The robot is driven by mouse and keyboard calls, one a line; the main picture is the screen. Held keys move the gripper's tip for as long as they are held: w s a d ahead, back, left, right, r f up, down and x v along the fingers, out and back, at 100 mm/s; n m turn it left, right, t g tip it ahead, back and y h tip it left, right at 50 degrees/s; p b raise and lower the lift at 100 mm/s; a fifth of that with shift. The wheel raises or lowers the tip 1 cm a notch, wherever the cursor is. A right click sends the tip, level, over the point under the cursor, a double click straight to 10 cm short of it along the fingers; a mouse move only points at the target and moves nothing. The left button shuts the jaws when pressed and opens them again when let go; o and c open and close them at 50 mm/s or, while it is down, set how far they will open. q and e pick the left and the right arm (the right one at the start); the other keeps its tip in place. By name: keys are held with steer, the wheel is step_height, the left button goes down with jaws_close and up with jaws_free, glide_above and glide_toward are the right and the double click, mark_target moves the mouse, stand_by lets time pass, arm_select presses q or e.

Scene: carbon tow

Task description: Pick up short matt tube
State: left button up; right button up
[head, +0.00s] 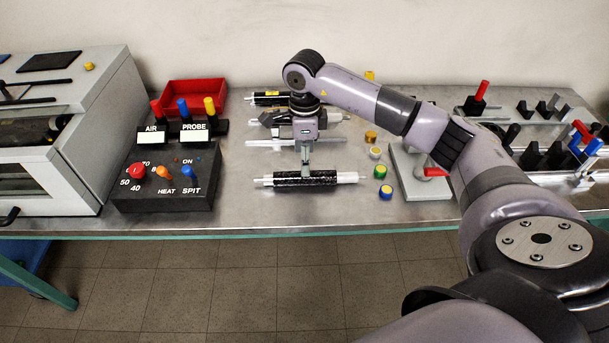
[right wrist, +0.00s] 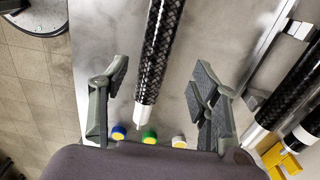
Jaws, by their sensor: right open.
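A black woven-pattern tube (head: 318,179) with pale ends lies crosswise near the front of the metal bench in the head view. My right gripper (head: 305,168) is directly over its middle, pointing down. In the right wrist view, this tube (right wrist: 160,50) runs between the two spread fingers of the gripper (right wrist: 161,78), with clear space on both sides. The gripper is open and holds nothing. More dark tubes (right wrist: 290,88) lie to the right in the wrist view. I cannot tell from the finish which tube is the short matt one. My left gripper is out of view.
Several coloured caps (head: 380,171) stand to the right. A black control box (head: 160,195) and a red tray (head: 196,94) are to the left. Toggle clamps (head: 545,155) fill the right side.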

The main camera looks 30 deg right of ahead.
mark_target(305, 178)
steer(key=shift+s+f, duration=0.1)
steer(key=shift+f, duration=0.8)
step_height(305, 178, down, 4)
steer(key=shift+s+a+r+p, duration=0.15)
steer(key=shift+p, duration=0.65)
steer(key=shift+f, duration=0.5)
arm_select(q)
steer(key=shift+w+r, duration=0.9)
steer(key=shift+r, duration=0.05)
arm_select(e)
steer(key=shift+c, duration=0.4)
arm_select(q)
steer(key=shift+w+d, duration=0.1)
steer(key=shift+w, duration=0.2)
arm_select(e)
steer(key=c, duration=1.2)
steer(key=shift+r, duration=0.1)
